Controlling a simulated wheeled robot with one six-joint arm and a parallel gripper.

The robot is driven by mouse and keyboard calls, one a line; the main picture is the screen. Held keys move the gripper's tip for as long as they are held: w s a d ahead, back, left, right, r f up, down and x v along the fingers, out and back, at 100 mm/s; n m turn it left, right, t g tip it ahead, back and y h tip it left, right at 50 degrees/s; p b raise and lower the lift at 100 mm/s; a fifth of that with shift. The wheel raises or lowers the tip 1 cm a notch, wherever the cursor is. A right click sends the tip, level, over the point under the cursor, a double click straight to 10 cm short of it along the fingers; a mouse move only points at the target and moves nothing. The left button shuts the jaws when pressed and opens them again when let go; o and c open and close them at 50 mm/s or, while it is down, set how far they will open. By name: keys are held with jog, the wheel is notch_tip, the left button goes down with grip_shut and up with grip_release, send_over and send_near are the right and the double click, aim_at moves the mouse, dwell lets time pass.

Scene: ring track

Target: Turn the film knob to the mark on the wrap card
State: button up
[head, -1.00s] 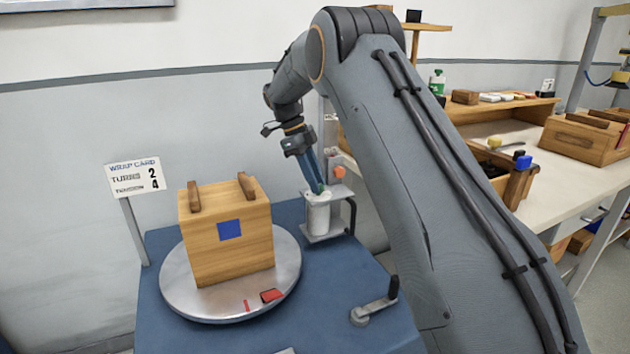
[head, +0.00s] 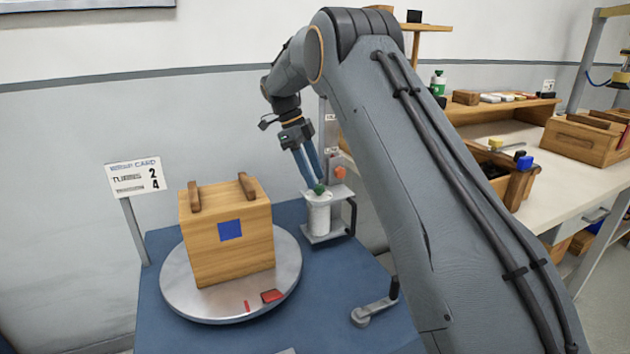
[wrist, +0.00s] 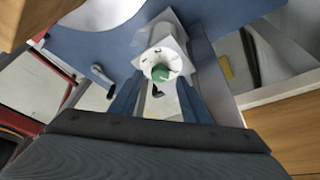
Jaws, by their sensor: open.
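The wrap card (head: 138,178) stands on a post at the left and reads turns 2, tension 4. The film knob (head: 319,188) is green and sits on top of the white film roll (head: 318,214) on its stand. In the wrist view the green knob (wrist: 160,73) sits on a pale round dial with dark marks, too small to read. My gripper (head: 311,178) is over the roll with its blue fingers apart. In the wrist view the fingers lie on either side below the knob, and nothing is held between them.
A wooden crate (head: 228,257) with a blue square stands on the round metal turntable (head: 178,296). A crank handle (head: 376,304) is at the front right of the blue table (head: 330,275). An orange button (head: 340,173) is on the mast beside the roll.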

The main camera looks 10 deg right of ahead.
jog(key=v, duration=0.5)
jog(key=shift+a+r, duration=0.15)
jog(key=shift+r, duration=0.15)
jog(key=s+d+f+n+t+y+p, duration=0.1)
jog(key=s+n+p, duration=0.3)
jog(key=s+n, duration=0.8)
jog(key=s+d+f+n+t+y+p, duration=0.1)
jog(key=s+n, duration=1.1)
jog(key=s, duration=1.8)
jog(key=f+y+p, duration=0.1)
jog(key=f+p, duration=0.1)
jog(key=p, duration=0.1)
jog(key=shift+s+d+n+t+y+p, duration=0.25)
jog(key=shift+d+n+t+y+p, duration=0.05)
jog(key=shift+d+n+y+p, duration=0.1)
